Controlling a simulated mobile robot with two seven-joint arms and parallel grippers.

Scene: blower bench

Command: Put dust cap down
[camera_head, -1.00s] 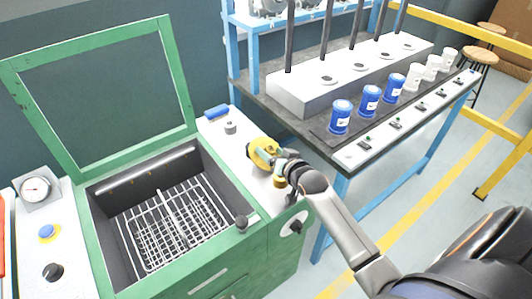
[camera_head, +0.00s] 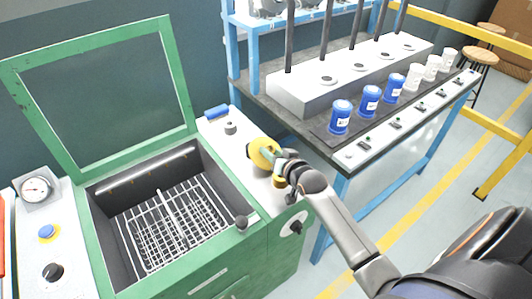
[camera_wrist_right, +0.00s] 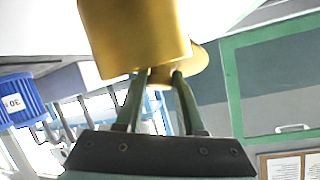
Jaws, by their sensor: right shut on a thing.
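The dust cap looks to be the yellow-gold round piece (camera_head: 262,151) at the tips of my right gripper (camera_head: 272,160), over the white top beside the green machine. In the wrist view it is a large gold cylinder (camera_wrist_right: 138,38), with a second gold rounded part behind it at the fingertips. My right gripper (camera_wrist_right: 157,78) is shut on it; its two green fingers come together at the gold part. A smaller yellow part (camera_head: 279,182) shows just below the gripper; whether it belongs to the cap I cannot tell. Contact with the white top is unclear. My left gripper is out of view.
The green machine's lid (camera_head: 103,97) stands open over a bin with a wire rack (camera_head: 170,222). A blue-handled item (camera_head: 217,111) and a grey knob (camera_head: 230,128) are on the white top. Blue cups (camera_head: 340,118) and white cups stand on the bench at right.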

